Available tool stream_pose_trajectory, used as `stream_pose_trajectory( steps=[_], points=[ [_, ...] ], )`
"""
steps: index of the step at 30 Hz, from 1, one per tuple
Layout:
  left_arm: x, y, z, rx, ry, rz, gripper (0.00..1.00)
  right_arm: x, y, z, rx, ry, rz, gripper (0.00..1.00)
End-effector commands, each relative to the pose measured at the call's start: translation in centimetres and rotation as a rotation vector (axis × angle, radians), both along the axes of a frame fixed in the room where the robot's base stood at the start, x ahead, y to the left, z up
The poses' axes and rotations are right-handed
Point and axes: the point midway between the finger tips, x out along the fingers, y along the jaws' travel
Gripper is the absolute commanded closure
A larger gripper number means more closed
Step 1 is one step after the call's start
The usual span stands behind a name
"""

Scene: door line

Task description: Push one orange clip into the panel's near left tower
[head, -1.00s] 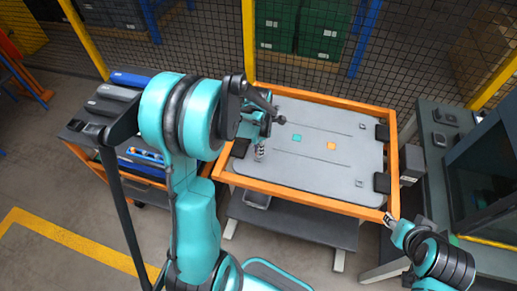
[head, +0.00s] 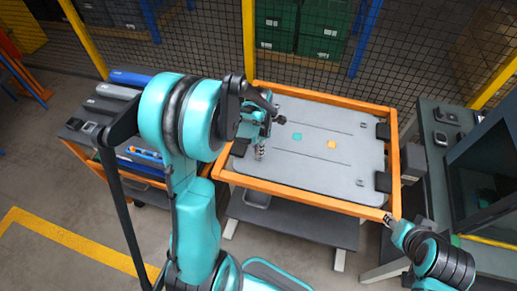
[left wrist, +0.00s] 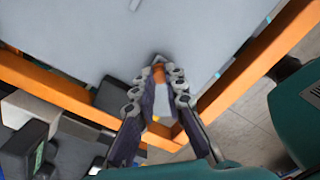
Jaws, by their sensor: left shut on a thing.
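The grey door panel (head: 310,165) lies flat in an orange frame (head: 300,198). My left gripper (head: 260,153) points down over the panel's near left corner. In the left wrist view its fingers (left wrist: 160,88) are shut on an orange clip (left wrist: 158,74), which shows between the fingertips. A small grey tower (left wrist: 153,63) shows right at the clip, mostly hidden; I cannot tell whether the clip is seated in it. In the head view the gripper hides this tower and the clip. My right gripper (head: 390,220) is beside the frame's near right corner, too small to read.
Black clamps (head: 383,182) sit on the panel's edges. Teal and orange squares (head: 331,144) mark its middle. A cart with trays (head: 140,155) stands at the left, and a bench with a screen (head: 485,170) at the right. Mesh fencing stands behind.

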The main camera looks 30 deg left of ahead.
Motion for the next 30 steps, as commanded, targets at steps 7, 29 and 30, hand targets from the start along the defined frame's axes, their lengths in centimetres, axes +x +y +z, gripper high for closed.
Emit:
stream_pose_trajectory(
  steps=[7,29,30],
  points=[
    [0.0,0.0,-0.1,0.0,0.0,0.0,1.0,0.0,0.0,-0.1,0.0,0.0,0.0,0.6],
    [0.0,0.0,-1.2,0.0,0.0,0.0,1.0,0.0,0.0,-1.1,0.0,0.0,0.0,0.6],
    [0.0,0.0,-1.3,0.0,0.0,0.0,1.0,0.0,0.0,-1.1,0.0,0.0,0.0,0.6]
  ],
)
